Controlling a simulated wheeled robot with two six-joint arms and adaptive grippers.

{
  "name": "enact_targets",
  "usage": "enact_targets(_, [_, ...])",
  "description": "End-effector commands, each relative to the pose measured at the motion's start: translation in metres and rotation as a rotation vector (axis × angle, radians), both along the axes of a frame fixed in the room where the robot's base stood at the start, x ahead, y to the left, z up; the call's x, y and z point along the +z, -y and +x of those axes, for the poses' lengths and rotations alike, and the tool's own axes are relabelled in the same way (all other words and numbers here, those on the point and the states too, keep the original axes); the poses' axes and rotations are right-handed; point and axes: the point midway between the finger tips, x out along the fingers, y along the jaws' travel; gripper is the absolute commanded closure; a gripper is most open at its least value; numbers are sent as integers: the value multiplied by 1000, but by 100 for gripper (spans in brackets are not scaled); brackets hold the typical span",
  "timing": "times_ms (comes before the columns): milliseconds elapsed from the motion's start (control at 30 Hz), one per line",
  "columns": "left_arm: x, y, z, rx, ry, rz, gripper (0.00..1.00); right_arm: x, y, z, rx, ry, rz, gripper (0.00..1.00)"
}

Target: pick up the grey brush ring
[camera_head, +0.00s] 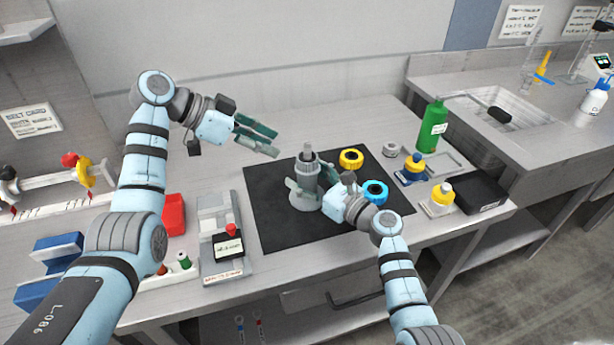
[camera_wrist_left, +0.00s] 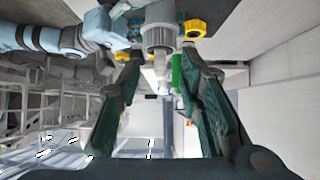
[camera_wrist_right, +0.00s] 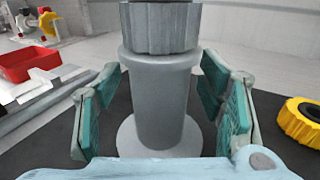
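A grey ring (camera_head: 390,149) lies on the bench just past the black mat's right edge. A grey upright post (camera_head: 305,190) with a ribbed grey collar (camera_head: 307,162) and a narrow stem stands on the mat. I cannot tell for certain which of these two grey parts is the brush ring. My left gripper (camera_head: 274,141) is open and empty above the mat, up and left of the post. My right gripper (camera_wrist_right: 160,105) is low, with its fingers open on both sides of the post below the collar (camera_wrist_right: 160,28); small gaps show.
A yellow ring (camera_head: 351,158) and a blue ring (camera_head: 375,191) lie on the black mat (camera_head: 268,215). A green bottle (camera_head: 432,128) and yellow-capped bottles stand to the right. A grey device (camera_head: 215,218) and a red bin (camera_head: 173,214) are left of the mat.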

Motion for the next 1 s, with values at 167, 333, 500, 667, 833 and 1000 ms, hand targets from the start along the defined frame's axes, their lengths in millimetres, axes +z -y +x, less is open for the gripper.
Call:
enact_targets(167, [0,0,0,0,0,0,67,0,0,0,0,0,0,66])
enact_targets(333, [0,0,0,0,0,0,67,0,0,0,0,0,0,93])
enact_targets(500, [-5,-7,-1,0,12,-50,47,0,1,0,0,0,0,100])
enact_targets(667, [-10,-26,-6,0,72,-234,36,0,1,0,-1,1,-1,100])
enact_targets(833, [-19,-1,1,-3,85,-270,36,0,1,0,0,0,0,100])
enact_targets(1000, [-32,27,11,0,84,-267,36,0,0,0,0,1,-1,100])
